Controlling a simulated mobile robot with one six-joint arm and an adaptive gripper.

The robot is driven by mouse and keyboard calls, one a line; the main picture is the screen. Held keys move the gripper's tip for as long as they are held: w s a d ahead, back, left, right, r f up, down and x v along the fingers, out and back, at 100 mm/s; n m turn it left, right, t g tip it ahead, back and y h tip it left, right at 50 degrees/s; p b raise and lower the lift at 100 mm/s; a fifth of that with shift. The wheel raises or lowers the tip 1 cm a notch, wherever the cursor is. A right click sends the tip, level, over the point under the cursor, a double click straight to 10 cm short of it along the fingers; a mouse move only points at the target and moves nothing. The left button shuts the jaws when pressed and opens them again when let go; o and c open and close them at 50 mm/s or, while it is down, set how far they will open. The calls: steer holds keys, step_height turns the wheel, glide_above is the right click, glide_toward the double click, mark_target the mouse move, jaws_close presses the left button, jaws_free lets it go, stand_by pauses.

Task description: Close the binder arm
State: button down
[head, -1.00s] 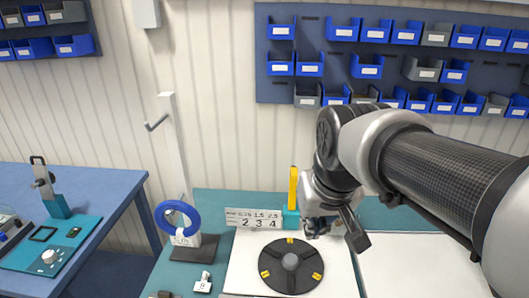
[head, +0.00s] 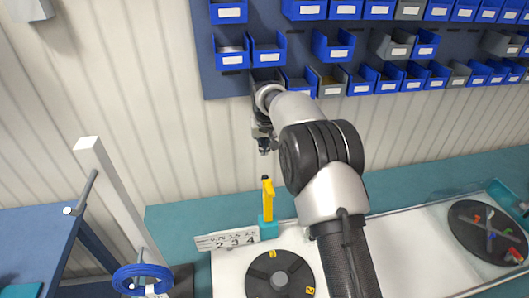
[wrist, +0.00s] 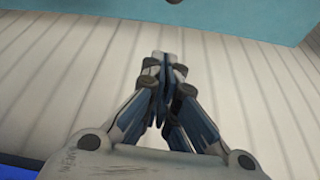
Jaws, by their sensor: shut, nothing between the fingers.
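The binder arm (head: 268,199) is a yellow upright bar with a dark tip. It stands on a small teal block (head: 268,230) at the back edge of the white board, beside a number plate (head: 227,239). My gripper (head: 264,150) points down just above the bar's tip in the head view, with a small gap; the depth between them is unclear. In the wrist view my gripper (wrist: 163,65) is shut and empty, its fingertips together. A small dark thing (wrist: 177,2) at that view's top edge is cut off, and I cannot tell what it is.
A black turntable with yellow marks (head: 279,283) sits in front of the binder. A blue cable coil (head: 143,279) hangs at lower left near a white post (head: 110,185). A dark reel (head: 488,232) lies at right. Blue bins (head: 265,50) line the wall behind.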

step_height(320, 180, down, 8)
steer(key=shift+s+f, duration=0.25)
steer(key=shift+s, duration=0.2)
stand_by(0.5)
steer(key=shift+d+b, duration=0.1)
steer(key=shift+b, duration=0.45)
